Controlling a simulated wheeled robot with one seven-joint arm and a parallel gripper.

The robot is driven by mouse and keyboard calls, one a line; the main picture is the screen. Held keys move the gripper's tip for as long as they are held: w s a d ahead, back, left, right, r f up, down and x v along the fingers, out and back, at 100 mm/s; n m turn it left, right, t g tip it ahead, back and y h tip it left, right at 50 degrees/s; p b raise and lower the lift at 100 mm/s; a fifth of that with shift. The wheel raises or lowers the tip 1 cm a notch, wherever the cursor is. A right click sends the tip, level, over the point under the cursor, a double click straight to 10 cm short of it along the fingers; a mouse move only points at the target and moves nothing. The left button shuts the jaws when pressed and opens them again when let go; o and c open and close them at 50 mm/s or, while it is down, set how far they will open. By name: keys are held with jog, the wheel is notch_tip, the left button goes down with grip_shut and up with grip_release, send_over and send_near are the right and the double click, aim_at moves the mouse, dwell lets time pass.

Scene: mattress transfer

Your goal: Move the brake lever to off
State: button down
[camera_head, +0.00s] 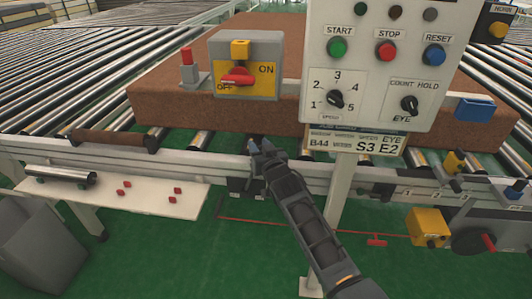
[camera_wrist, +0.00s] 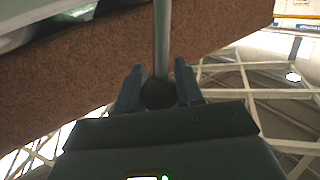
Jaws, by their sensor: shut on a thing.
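In the wrist view, a grey rod (camera_wrist: 162,40) with a round black knob (camera_wrist: 158,93) stands between the fingers of my gripper (camera_wrist: 158,90); it appears to be the brake lever. The fingers are closed on both sides of the knob. In the head view my gripper (camera_head: 264,148) is at the conveyor's front rail, below the brown mattress (camera_head: 180,85). There the gripper hides the knob, and no brake markings are readable around it.
A yellow ON/OFF panel with a red handle (camera_head: 237,78) stands above, left of the control box (camera_head: 370,60) with several buttons and dials. A white shelf (camera_head: 100,190) holds small red pieces. A red cord (camera_head: 330,230) runs below to a yellow box (camera_head: 428,228).

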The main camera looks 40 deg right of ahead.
jog(key=w+a+f+n+g+b, duration=0.1)
jog(key=w+a+n+g+b, duration=0.3)
jog(key=w+a, duration=0.5)
jog(key=w+n+b, duration=0.2)
jog(key=shift+w+f+h, duration=0.15)
jog(key=shift+w+h, duration=0.15)
jog(key=shift+w, duration=0.05)
jog(key=shift+a, duration=0.15)
jog(key=c, duration=0.8)
grip_release()
jog(key=shift+f, duration=0.1)
jog(key=shift+o, duration=0.3)
